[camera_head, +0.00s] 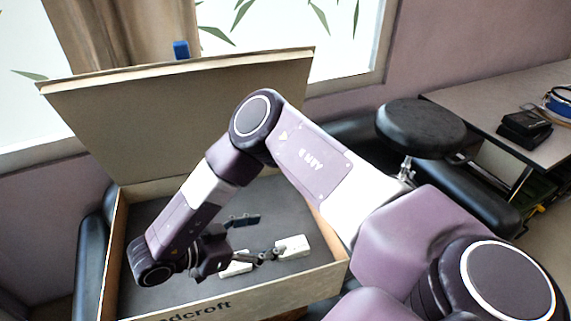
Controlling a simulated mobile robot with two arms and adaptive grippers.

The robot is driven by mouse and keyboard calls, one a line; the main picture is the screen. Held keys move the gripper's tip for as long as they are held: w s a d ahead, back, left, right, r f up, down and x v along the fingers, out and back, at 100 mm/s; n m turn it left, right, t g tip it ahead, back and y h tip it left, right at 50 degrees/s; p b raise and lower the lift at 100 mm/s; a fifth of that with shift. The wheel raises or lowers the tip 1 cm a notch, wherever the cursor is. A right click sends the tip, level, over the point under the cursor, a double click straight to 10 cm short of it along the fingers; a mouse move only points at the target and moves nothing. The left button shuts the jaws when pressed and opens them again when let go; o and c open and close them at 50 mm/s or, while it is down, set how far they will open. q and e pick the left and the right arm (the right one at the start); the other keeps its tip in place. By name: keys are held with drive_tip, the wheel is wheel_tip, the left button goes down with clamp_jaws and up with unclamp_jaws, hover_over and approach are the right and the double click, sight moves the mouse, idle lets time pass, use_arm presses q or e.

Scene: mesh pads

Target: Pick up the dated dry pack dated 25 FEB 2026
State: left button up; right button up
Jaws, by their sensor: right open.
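A large open cardboard box (300,283) stands in front, with a dark grey floor inside. A white block-shaped pack (293,246) lies on that floor near the right wall. Another white piece (236,268) shows nearer the front wall, partly hidden by my gripper. I cannot read a date on either. My right arm crosses the view and reaches into the box. My right gripper (258,237) is open, its dark fingers spread apart low over the box floor. One finger overlaps the white pieces in view; I cannot tell whether it touches them. My left gripper is out of view.
The box lid (190,105) stands raised at the back. A round black stool (421,127) is beyond the box to the right. A table (490,98) with a dark wallet-like item (525,128) is at the right. Box walls surround the gripper; bare floor shows inside the box.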

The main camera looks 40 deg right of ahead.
approach(292, 245)
drive_tip(key=shift+s+d+f, duration=0.15)
drive_tip(key=shift+d+f, duration=0.25)
drive_tip(key=shift+f, duration=0.05)
drive_tip(key=shift+d, duration=0.65)
drive_tip(key=shift+d+f+p, duration=0.25)
drive_tip(key=shift+d+p, duration=0.05)
drive_tip(key=shift+d, duration=0.05)
drive_tip(key=shift+s+d+f, duration=0.1)
drive_tip(key=shift+d+f, duration=0.05)
drive_tip(key=shift+d, duration=0.25)
drive_tip(key=p+x, duration=0.1)
drive_tip(key=x, duration=0.3)
drive_tip(key=shift+d+f, duration=0.2)
drive_tip(key=shift+d, duration=0.05)
drive_tip(key=shift+c, duration=1.6)
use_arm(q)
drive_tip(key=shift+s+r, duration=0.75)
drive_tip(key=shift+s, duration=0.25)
use_arm(e)
drive_tip(key=c, duration=1.2)
drive_tip(key=shift+c, duration=0.2)
